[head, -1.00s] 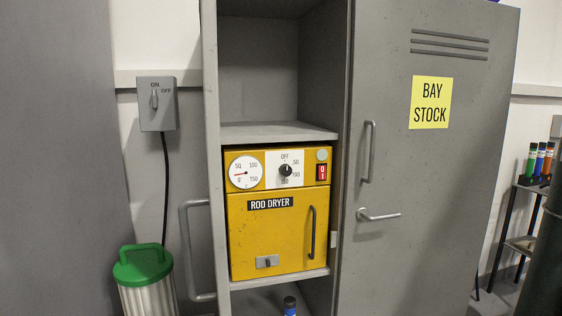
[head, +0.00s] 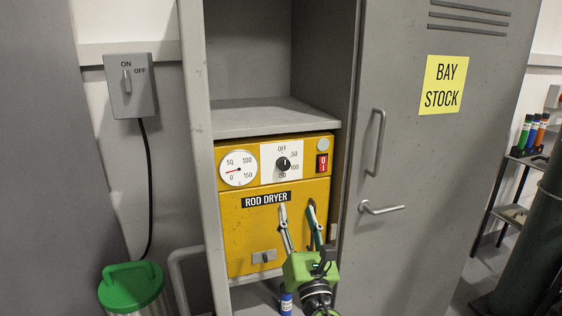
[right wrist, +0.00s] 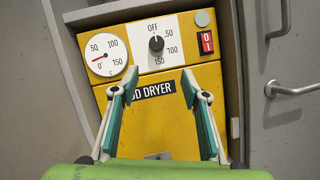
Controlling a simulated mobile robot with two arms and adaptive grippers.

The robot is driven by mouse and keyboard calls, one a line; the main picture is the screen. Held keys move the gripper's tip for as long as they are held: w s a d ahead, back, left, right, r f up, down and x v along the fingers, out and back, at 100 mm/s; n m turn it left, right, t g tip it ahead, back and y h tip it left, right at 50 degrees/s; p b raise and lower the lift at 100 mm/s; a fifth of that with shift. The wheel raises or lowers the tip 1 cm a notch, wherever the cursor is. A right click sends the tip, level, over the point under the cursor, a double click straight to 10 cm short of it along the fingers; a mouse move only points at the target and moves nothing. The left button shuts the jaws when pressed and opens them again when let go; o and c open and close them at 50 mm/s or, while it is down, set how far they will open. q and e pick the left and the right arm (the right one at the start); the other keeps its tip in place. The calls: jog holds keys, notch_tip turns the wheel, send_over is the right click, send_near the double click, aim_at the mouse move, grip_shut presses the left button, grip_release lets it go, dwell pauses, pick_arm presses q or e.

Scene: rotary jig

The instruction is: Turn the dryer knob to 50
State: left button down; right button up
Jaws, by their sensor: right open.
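The yellow rod dryer (head: 232,215) sits in an open grey locker. Its black knob (head: 283,163) is on a white panel marked OFF, 50, 100 and 150. In the right wrist view, the knob (right wrist: 156,44) has its white mark up, towards OFF. My right gripper (head: 297,205) is open and empty, in front of the dryer door and below the knob. In the right wrist view, its fingers (right wrist: 155,84) are spread either side of the ROD DRYER label, apart from the knob. My left gripper is not in view.
A round gauge (head: 239,169) is left of the knob, a red switch (head: 322,164) right of it. The locker door (head: 440,160) stands open at right. A shelf (head: 262,118) is above the dryer. A blue-capped bottle (head: 286,303) stands below it.

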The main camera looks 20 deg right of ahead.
aim_at(285, 167)
jog(key=shift+n, duration=0.5)
jog(key=x, duration=0.4)
jog(key=p+x, duration=0.1)
jog(key=x, duration=0.3)
jog(key=r+p+x, duration=0.1)
jog(key=x, duration=0.4)
jog(key=shift+a, duration=0.3)
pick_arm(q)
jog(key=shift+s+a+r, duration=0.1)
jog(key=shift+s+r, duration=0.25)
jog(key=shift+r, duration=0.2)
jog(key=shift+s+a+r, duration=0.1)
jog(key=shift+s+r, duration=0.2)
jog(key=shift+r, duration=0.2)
pick_arm(e)
jog(key=shift+w+r, duration=0.2)
jog(key=shift+w, duration=0.35)
jog(key=c, duration=1.1)
